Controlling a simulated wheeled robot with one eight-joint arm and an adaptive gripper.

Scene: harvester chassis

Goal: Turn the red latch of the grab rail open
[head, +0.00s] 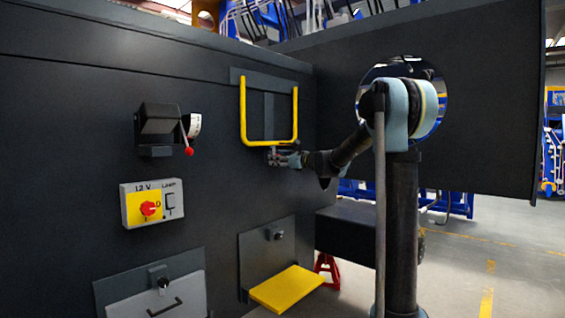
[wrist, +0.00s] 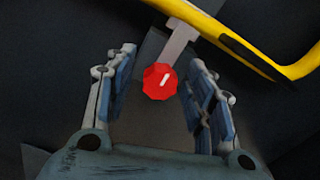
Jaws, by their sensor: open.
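The yellow U-shaped grab rail (head: 270,142) is mounted on the dark chassis wall in the head view. Part of the yellow rail (wrist: 240,45) also crosses the upper right of the wrist view. The red latch (wrist: 160,81) shows in the wrist view as a small faceted red knob with a white mark, at the end of a grey bar. My gripper (head: 274,156) is at the bottom of the rail in the head view. In the wrist view my gripper (wrist: 164,92) is open, with a finger on each side of the latch. I cannot tell whether the fingers touch it. The latch is hidden in the head view.
A switch box with a red knob (head: 150,208) and a lever box (head: 158,130) are on the wall to the left. A yellow step (head: 287,288) juts out below the rail. A dark panel (head: 480,100) stands at the right. Open floor (head: 455,270) lies at the lower right.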

